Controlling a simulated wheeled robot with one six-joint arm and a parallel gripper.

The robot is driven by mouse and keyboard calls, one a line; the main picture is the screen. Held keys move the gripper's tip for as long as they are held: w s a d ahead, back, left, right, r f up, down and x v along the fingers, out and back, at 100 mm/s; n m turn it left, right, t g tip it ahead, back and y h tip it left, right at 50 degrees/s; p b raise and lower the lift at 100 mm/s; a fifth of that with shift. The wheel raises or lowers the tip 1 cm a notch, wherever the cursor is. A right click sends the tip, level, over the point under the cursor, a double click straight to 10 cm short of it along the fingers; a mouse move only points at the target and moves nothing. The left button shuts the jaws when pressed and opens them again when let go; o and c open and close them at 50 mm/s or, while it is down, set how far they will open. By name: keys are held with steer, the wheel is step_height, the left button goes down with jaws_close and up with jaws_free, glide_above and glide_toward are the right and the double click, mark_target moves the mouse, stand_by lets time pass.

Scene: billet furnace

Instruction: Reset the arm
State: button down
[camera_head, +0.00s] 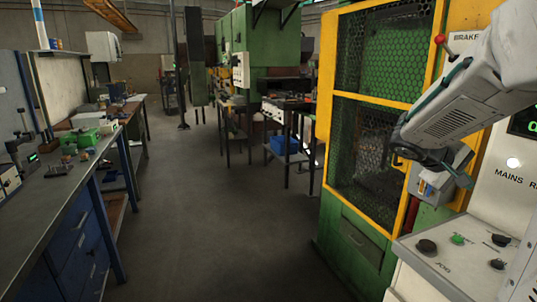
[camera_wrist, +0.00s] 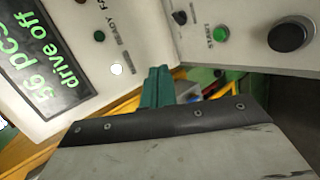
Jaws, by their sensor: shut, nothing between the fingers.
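My arm reaches in from the upper right in the head view, bent downward in front of the white control panel. My gripper (camera_head: 463,170) hangs above the sloped button console (camera_head: 440,262), apart from it as far as I can tell. In the wrist view my gripper (camera_wrist: 157,86) shows as green fingers closed together, with nothing between them. Behind them are a green button (camera_wrist: 221,34), a black knob (camera_wrist: 287,36) and a tilted display (camera_wrist: 45,65) with green text reading "drive off".
A green machine with a yellow-framed mesh door (camera_head: 370,120) stands left of the panel. A red-knobbed brake lever (camera_head: 440,40) is near my arm. A workbench (camera_head: 60,210) with small parts runs along the left. The grey floor (camera_head: 215,220) between is clear.

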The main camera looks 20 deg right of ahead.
steer(key=s+a+f+t+y, duration=0.1)
steer(key=s+a+y, duration=0.2)
steer(key=a, duration=0.8)
steer(key=s+a+f+n+t+y, duration=0.1)
steer(key=s+a+y, duration=0.3)
steer(key=a, duration=0.8)
steer(key=s+a+f+n+t+y, duration=0.1)
steer(key=s+a+y, duration=0.3)
steer(key=a, duration=0.8)
steer(key=shift+s+f+t, duration=0.3)
steer(key=shift+s+f, duration=0.2)
steer(key=shift+f, duration=0.1)
steer(key=shift+a, duration=0.1)
